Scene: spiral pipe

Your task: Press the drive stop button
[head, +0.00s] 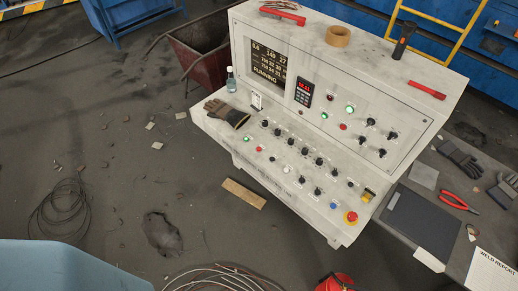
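A grey-white control console (300,215) stands in the middle of the head view. Its sloping desk carries black knobs and a front row of small buttons. A green button (245,140) and a red button (259,149) sit next to each other at the row's left end. The upright panel has another red button (343,127) near green ones. Labels are too small to read, so I cannot tell which is the drive stop button. The display (268,66) reads RUNNING. My gripper is not in view.
A side table at right holds a dark pad (419,222) and red pliers (458,202). A wooden strip (243,194) and wire coils lie on the floor. Floor left of the console is mostly open.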

